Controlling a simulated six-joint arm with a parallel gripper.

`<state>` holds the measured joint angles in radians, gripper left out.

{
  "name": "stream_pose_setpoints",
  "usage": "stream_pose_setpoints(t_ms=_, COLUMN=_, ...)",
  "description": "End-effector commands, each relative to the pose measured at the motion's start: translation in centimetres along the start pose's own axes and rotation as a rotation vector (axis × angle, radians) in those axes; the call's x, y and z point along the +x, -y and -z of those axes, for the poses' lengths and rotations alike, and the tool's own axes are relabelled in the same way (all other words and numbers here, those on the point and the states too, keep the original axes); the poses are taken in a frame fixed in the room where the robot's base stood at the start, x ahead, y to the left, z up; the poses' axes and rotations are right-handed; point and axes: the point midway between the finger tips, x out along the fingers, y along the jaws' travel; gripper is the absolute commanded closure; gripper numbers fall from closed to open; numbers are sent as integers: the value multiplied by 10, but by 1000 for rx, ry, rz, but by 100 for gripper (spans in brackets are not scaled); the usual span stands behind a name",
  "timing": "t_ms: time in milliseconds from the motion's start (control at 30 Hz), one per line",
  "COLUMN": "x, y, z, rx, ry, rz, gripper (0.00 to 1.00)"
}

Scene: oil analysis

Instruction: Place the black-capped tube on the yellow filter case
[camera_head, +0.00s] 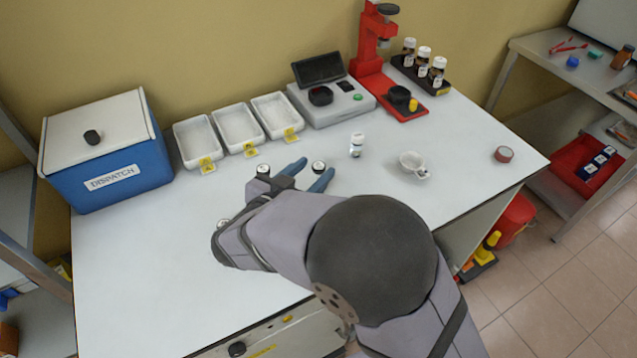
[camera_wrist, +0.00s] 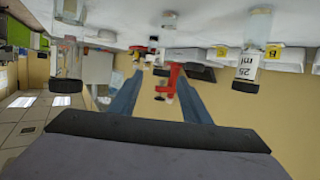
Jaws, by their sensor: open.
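The upside-down wrist view shows two black-capped tubes, a clear one (camera_wrist: 70,12) at left and one labelled 25 ml (camera_wrist: 247,67) at right. They stand outside my two blue fingers (camera_wrist: 158,85), which are apart with nothing held between them. Another small white-capped vial (camera_head: 357,147) stands further back. I cannot make out a yellow filter case in either view. My arm hides part of the table.
Three white trays (camera_head: 238,129) with yellow tags, a grey instrument (camera_head: 333,103) and a red stand (camera_head: 368,60) line the back. A blue dispatch box (camera_head: 110,190) stands left. The table's left front is clear.

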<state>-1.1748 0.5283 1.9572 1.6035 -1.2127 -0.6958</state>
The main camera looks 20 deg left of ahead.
Motion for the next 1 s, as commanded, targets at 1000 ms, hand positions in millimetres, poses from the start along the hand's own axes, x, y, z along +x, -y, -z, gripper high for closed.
stream_pose_setpoints(t_ms=1000, x=46, y=0, z=-28, rx=4, ry=-1, rz=-4, gripper=57)
